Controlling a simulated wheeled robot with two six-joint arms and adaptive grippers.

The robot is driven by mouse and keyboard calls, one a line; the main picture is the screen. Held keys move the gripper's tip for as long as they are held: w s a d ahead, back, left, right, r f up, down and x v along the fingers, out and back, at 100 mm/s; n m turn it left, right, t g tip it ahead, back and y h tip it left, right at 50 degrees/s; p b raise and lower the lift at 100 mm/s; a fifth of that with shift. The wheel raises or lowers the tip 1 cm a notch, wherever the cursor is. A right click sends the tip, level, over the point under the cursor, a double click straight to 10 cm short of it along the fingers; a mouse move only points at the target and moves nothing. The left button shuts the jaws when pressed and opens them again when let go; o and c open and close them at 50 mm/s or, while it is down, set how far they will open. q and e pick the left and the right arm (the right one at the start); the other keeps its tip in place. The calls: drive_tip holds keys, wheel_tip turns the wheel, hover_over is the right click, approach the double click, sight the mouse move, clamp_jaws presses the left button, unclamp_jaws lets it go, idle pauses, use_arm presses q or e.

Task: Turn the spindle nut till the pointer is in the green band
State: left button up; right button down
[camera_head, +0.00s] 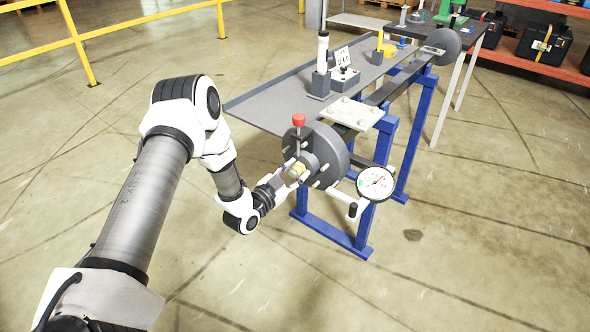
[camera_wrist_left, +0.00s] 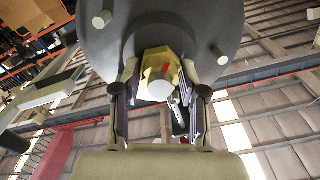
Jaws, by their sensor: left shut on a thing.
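The brass-coloured spindle nut (camera_head: 298,169) sits at the centre of a grey round flange (camera_head: 328,160) on the end of the blue stand. My left gripper (camera_head: 293,175) is shut on the nut, reaching it from the left. In the left wrist view the nut (camera_wrist_left: 158,66) has a red mark on it and lies between the two fingers (camera_wrist_left: 160,84). A round white dial gauge (camera_head: 376,184) hangs at the right of the flange. Its pointer and green band are too small to read surely. My right gripper is not in view.
A red-knobbed lever (camera_head: 299,121) stands up by the nut, and pale studs stick out of the flange. A grey bench (camera_head: 262,105) with a tray edge lies behind. A yellow railing (camera_head: 76,36) is at the far left. The floor in front is clear.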

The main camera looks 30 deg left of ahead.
use_arm(q)
drive_tip(key=m+p, duration=0.1)
drive_tip(key=m, duration=0.4)
drive_tip(key=shift+d+m+p, duration=0.1)
drive_tip(key=shift+m+p, duration=0.3)
drive_tip(key=m+p, duration=0.2)
drive_tip(key=m, duration=0.4)
drive_tip(key=shift+d+p, duration=0.1)
drive_tip(key=shift+p, duration=0.2)
drive_tip(key=m+p, duration=0.1)
drive_tip(key=m, duration=0.2)
drive_tip(key=m+p, duration=0.2)
drive_tip(key=m, duration=0.1)
drive_tip(key=shift+f+m, duration=0.2)
drive_tip(key=shift+m, duration=0.1)
drive_tip(key=m+p, duration=0.2)
drive_tip(key=m, duration=0.2)
drive_tip(key=shift+f, duration=0.1)
drive_tip(key=shift+f+m+p, duration=0.1)
drive_tip(key=shift+m+p, duration=0.4)
drive_tip(key=shift+m, duration=0.2)
drive_tip(key=o, duration=1.1)
drive_tip(key=shift+o, duration=0.2)
